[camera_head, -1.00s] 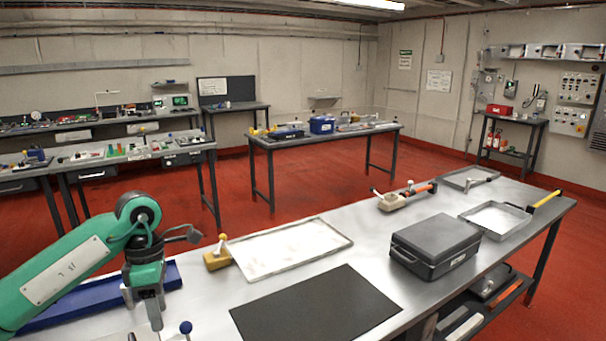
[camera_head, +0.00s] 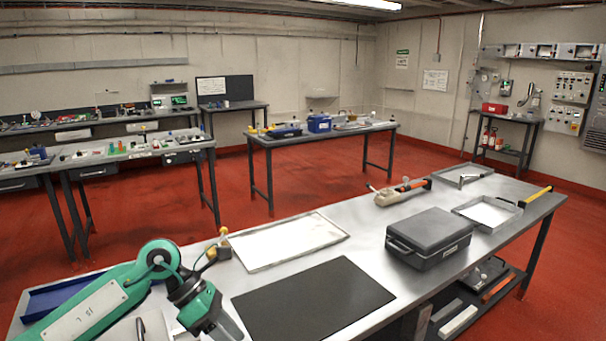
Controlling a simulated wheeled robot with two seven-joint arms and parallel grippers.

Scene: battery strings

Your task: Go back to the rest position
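My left arm is green and comes in from the lower left, over the near left end of the steel workbench (camera_head: 385,232). Its gripper (camera_head: 230,326) hangs low, left of the black mat (camera_head: 312,298). The grey fingers show as one blurred shape, so I cannot tell whether they are open or shut. I see nothing held between them. My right arm and gripper are not in view.
A blue tray (camera_head: 62,292) lies partly behind my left arm. A white-bottomed tray (camera_head: 288,241) and a black case (camera_head: 429,237) stand on the bench. A shallow tray (camera_head: 488,213) lies farther right. Red floor (camera_head: 330,190) is open behind the bench.

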